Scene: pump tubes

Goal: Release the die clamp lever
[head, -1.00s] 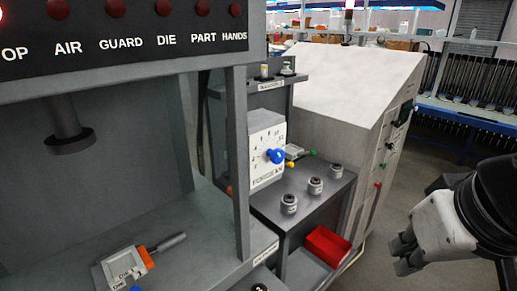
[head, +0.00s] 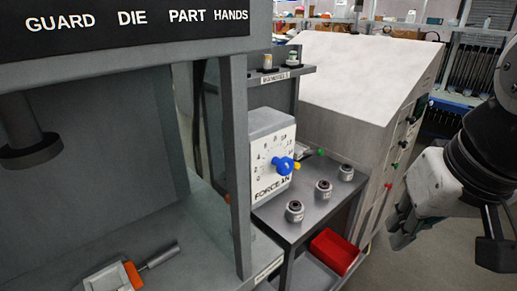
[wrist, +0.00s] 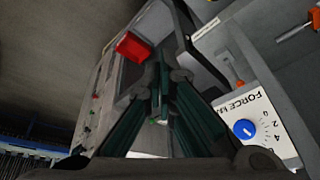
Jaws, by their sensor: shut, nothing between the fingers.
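The die clamp (head: 132,274) is a pale block with an orange part, low at the left of the head view on the press bed. Its dark lever handle (head: 160,255) points up and to the right. The picture's bottom edge cuts off part of the block. My gripper (head: 398,238) is at the far right, outside the press and well apart from the clamp. In the wrist view my gripper (wrist: 160,95) has its dark green fingers drawn together and empty. An orange piece with a handle (wrist: 295,26) at the upper right there may be the clamp.
A press post (head: 236,165) stands between the clamp and my gripper. Beside it are a force dial box (head: 272,150) with a blue knob, a bench with 3 grey cylinders (head: 323,190), and a red bin (head: 334,251). A pale cabinet (head: 345,85) stands behind. A ram (head: 28,145) hangs over the bed.

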